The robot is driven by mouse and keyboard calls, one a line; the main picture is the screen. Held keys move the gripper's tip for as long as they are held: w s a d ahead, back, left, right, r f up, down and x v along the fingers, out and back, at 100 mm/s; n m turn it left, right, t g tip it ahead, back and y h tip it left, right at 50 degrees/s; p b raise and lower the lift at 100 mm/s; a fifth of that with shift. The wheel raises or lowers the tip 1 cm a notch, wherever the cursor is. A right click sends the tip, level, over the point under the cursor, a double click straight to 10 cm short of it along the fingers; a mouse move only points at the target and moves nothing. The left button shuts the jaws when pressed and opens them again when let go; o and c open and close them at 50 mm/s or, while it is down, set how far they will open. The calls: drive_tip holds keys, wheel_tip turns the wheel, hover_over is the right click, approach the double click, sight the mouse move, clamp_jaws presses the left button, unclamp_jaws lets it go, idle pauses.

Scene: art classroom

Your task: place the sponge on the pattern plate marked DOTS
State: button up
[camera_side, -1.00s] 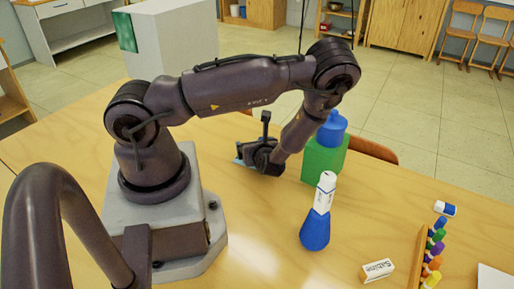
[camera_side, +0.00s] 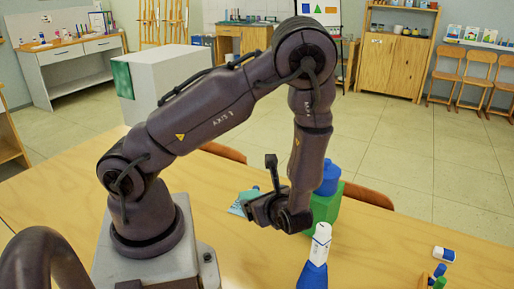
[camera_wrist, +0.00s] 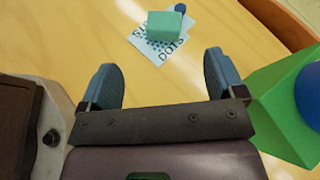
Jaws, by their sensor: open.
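The teal sponge (camera_wrist: 164,25) lies flat on a pale plate (camera_wrist: 158,56) printed with blue dots and the word DOTS; it covers part of the plate and of another word starting with S. Whether it rests wholly on the plate I cannot tell. In the side view the plate and sponge form a small teal patch (camera_side: 243,203) beside my gripper, partly hidden by it. In the wrist view my gripper (camera_wrist: 165,78) is open, its two blue-grey fingers apart with bare table between them. The sponge is beyond the fingertips, apart from them.
A green block-shaped body with a blue top (camera_side: 325,207) stands close to the right of my gripper. A white and blue bottle (camera_side: 317,255) stands nearer the camera. A blue-and-white eraser (camera_side: 444,254) lies at right. A dark blue thing (camera_wrist: 180,8) shows beyond the sponge. Table on the left is clear.

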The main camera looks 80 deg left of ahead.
drive_tip(key=s+d+r+n+t+h, duration=0.1)
drive_tip(key=d+r+n+t+h, duration=0.1)
drive_tip(key=r, duration=0.6)
drive_tip(key=s+d+r+n+t+h, duration=0.2)
drive_tip(key=d+r+n+h, duration=0.3)
drive_tip(key=r+n, duration=0.3)
drive_tip(key=s+d+r+n+t+h, duration=0.2)
drive_tip(key=r+n+h, duration=0.3)
drive_tip(key=r, duration=0.5)
drive_tip(key=shift+d+r+t+h, duration=0.2)
drive_tip(key=shift+d+t+h, duration=0.1)
drive_tip(key=shift+d, duration=0.35)
